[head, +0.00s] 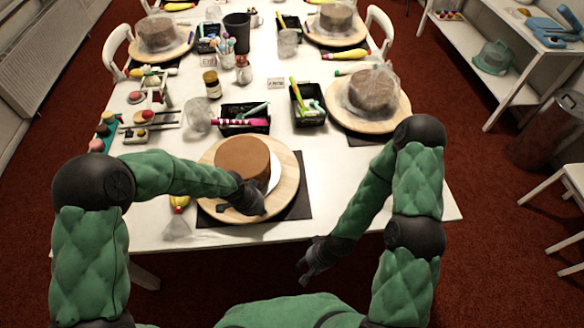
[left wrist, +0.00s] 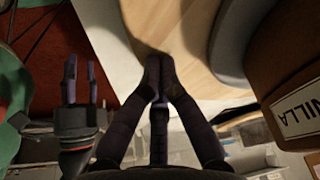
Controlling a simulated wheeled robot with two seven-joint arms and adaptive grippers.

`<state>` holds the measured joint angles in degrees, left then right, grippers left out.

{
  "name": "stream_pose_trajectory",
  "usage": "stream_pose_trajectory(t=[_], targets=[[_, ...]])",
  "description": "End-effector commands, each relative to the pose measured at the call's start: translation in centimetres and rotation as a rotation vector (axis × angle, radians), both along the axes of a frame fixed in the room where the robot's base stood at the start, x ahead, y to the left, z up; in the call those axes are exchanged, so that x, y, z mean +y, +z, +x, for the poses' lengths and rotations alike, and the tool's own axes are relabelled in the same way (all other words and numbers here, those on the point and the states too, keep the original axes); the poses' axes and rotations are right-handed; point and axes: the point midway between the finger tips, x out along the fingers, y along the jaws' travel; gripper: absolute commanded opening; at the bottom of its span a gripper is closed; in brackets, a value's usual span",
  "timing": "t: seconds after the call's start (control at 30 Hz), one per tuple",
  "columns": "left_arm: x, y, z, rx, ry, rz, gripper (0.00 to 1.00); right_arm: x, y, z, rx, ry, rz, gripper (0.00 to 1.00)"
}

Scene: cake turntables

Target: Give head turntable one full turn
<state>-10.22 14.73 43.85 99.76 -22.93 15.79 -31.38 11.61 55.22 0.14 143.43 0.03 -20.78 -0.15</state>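The head turntable (head: 285,188), a round wooden board, is at the near end of the table with a brown cake (head: 243,160) on it. My left gripper (head: 252,208) is low over the board's near side, beside the cake. In the left wrist view its fingertips (left wrist: 155,72) meet at the wooden board (left wrist: 190,50); I cannot tell whether they touch it. The cake (left wrist: 290,70) there bears a label (left wrist: 300,110) ending in "NILLA". My right gripper (head: 312,262) is empty in front of the table edge, its fingers apart; it also shows in the left wrist view (left wrist: 83,75).
A dark mat (head: 300,205) lies under the turntable. A second turntable (head: 395,120) with a covered cake stands behind right. Black trays (head: 245,115) with tools and a piping bag (head: 178,222) are near. Free white tabletop lies right of the mat.

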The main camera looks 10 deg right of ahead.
Motion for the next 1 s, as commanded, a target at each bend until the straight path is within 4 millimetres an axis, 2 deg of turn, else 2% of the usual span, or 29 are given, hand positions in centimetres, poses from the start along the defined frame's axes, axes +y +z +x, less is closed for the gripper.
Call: stream_pose_trajectory(t=[0.1, 0.23, 0.63, 1.0], targets=[[-1.5, -0.2, 0.3, 0.000, -0.003, 0.000, 0.00, 0.0, -0.6, 0.0, 0.000, 0.000, 0.000, 0.40], [-2.5, -0.2, 0.5, 0.001, -0.001, 0.001, 0.00, 0.0, -0.9, 0.0, 0.000, 0.000, 0.000, 0.40], [-2.9, -0.1, 0.6, 0.003, -0.001, 0.001, 0.00, 0.0, -0.9, 0.0, 0.000, 0.000, 0.000, 0.40], [-6.6, -0.2, 3.1, 0.001, -0.002, 0.001, 0.00, 0.0, -1.5, 0.0, 0.000, 0.000, 0.000, 0.40]])
